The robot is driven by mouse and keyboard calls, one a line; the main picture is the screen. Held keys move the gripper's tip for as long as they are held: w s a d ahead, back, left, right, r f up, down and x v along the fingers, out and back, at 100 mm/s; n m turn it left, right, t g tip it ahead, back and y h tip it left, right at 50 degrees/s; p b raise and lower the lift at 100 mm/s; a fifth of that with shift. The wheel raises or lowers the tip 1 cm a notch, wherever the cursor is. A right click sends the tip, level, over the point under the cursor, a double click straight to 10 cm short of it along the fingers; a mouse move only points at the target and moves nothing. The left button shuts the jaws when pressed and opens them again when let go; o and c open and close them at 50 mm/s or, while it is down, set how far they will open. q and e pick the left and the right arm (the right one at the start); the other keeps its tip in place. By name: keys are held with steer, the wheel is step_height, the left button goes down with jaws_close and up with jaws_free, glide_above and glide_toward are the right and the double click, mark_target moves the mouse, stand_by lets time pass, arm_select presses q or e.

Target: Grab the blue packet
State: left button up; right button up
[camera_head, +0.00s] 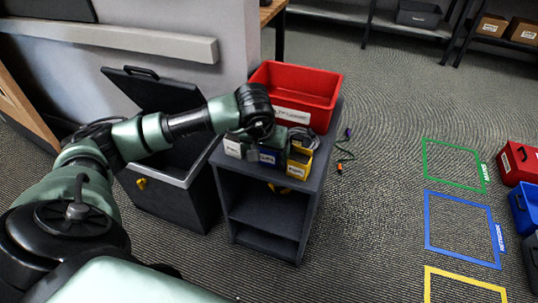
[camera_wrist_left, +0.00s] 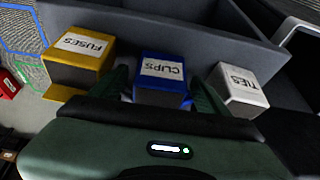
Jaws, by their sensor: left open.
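The blue packet (camera_wrist_left: 163,75), with a white label reading CLIPS, sits on the grey shelf unit's top between a yellow packet (camera_wrist_left: 78,62) marked FUSES and a white packet (camera_wrist_left: 238,92) marked TIES. In the head view the blue packet (camera_head: 268,158) shows partly below my left gripper (camera_head: 268,141). In the left wrist view the left gripper (camera_wrist_left: 162,94) is open, with one green finger on each side of the blue packet. I cannot tell whether the fingers touch it. The gripper body hides the packet's near part. My right gripper is not in view.
A red bin (camera_head: 318,85) stands behind the packets on the shelf unit (camera_head: 262,190), with grey cable beside it. A dark open-lidded bin (camera_head: 168,185) stands to the left. Cables (camera_head: 345,153) lie on the floor at right. Floor outlines and coloured cases lie farther right.

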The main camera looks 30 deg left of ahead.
arm_select(q)
steer(key=shift+w+f, duration=0.15)
steer(key=shift+f, duration=0.15)
steer(key=shift+c, duration=0.3)
steer(key=c, duration=1.4)
steer(key=shift+o, duration=0.2)
